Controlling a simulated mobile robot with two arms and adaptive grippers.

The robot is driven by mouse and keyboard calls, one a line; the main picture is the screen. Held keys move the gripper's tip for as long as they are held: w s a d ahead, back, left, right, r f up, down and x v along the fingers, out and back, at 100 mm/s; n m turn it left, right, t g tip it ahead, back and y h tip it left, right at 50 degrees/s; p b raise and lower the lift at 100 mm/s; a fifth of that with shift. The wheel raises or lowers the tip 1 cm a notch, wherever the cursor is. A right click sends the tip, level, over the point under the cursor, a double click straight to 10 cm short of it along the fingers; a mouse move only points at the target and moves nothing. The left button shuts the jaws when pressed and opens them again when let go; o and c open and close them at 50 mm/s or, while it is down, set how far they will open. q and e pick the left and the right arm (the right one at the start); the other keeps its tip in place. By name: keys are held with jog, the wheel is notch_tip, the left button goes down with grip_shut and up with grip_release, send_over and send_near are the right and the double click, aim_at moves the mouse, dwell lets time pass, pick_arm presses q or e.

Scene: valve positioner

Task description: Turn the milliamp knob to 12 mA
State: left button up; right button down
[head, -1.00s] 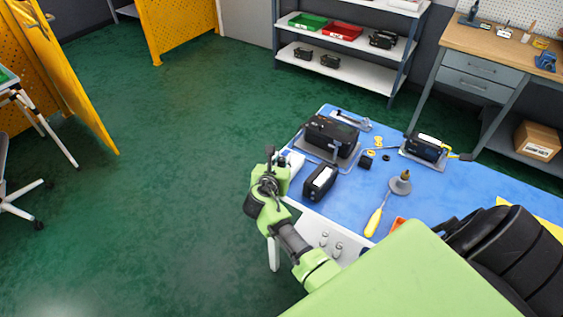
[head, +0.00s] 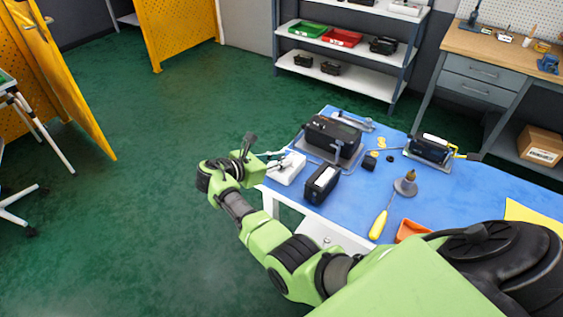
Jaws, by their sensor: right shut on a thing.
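A small white box (head: 289,169) sits at the left corner of the blue-topped table (head: 345,208). My right gripper (head: 279,160) reaches in from the left, low over this box, and is shut at its upper left side. The knob itself is too small or hidden between the fingers, so its pointer and any scale cannot be read. My left gripper is not in view.
A black device (head: 322,184) stands just right of the white box, and a larger black unit (head: 333,137) behind it. A yellow-handled tool (head: 379,224), an orange tray (head: 411,230) and another black device (head: 430,148) lie further right.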

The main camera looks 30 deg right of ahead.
jog(key=shift+f, duration=0.1)
dwell(0.3)
jog(key=c, duration=1.8)
grip_release()
jog(key=shift+c, duration=0.2)
jog(key=w+v, duration=0.1)
jog(key=v, duration=0.6)
jog(key=shift+s+a, duration=0.25)
jog(key=shift+s, duration=0.25)
jog(key=shift+a, duration=0.1)
